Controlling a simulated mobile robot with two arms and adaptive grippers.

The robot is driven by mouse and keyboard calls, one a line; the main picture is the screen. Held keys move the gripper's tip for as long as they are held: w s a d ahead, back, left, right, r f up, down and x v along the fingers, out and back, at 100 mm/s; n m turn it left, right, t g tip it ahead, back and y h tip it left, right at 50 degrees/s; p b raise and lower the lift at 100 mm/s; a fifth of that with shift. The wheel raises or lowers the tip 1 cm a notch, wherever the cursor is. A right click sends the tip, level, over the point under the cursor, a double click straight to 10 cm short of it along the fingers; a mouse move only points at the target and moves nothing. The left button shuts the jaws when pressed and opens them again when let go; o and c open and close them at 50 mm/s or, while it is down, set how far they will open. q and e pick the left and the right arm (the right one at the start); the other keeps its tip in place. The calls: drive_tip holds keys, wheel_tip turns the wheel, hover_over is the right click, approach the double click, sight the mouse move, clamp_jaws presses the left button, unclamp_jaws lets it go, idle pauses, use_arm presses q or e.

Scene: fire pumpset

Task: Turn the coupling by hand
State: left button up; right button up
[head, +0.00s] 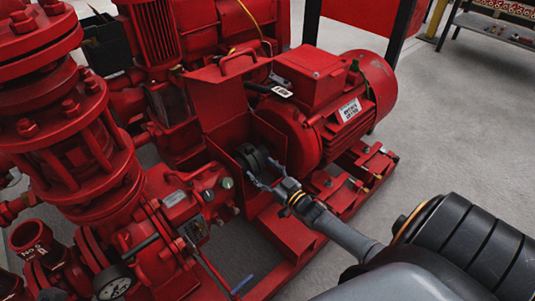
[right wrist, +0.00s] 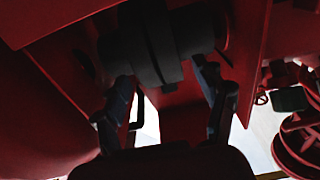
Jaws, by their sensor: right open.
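The coupling (head: 251,158) is a dark round piece between the red motor (head: 330,100) and the red pump (head: 175,205), under a raised red guard (head: 222,98). In the right wrist view the coupling (right wrist: 152,45) is a dark ribbed cylinder at top centre, in shadow. My right gripper (head: 264,178) reaches it from the lower right. In the right wrist view its open fingers (right wrist: 168,78) stand one on each side of the coupling's lower part. I cannot tell whether either finger touches it. My left gripper is not in view.
Red guard walls and frame rails lie close around my right gripper. A flanged red pipe (head: 70,120) and a pressure gauge (head: 113,282) stand at the left. Clear grey floor (head: 450,120) lies to the right. A shelf (head: 495,28) stands at the back right.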

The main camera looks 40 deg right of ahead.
drive_tip(key=s+d, duration=0.1)
drive_tip(key=s, duration=1.1)
drive_tip(key=shift+f, duration=0.25)
